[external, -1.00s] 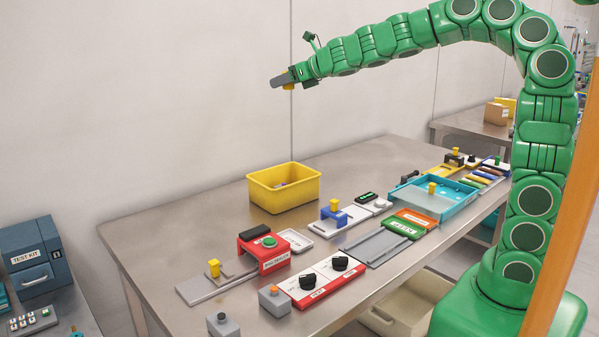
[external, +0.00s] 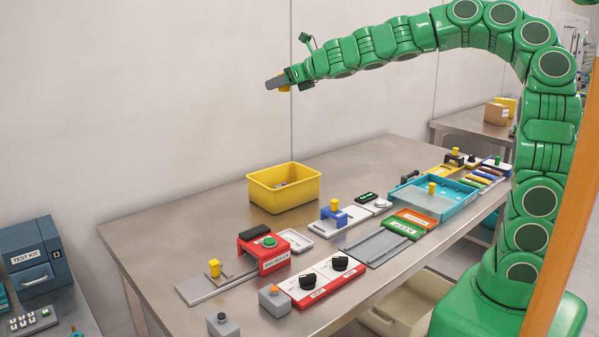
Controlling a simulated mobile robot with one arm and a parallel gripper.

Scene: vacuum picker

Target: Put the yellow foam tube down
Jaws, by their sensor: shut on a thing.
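My gripper (external: 277,83) is high in the air, above and behind the yellow bin, at the end of my green arm. It is shut on a small yellow thing, the yellow foam tube (external: 284,88), which shows just under the jaws. Most of the tube is hidden by the gripper. The tube is well clear of the metal table (external: 185,235) and touches nothing below.
A yellow bin (external: 292,196) stands at the table's back. The table left of the bin is bare.

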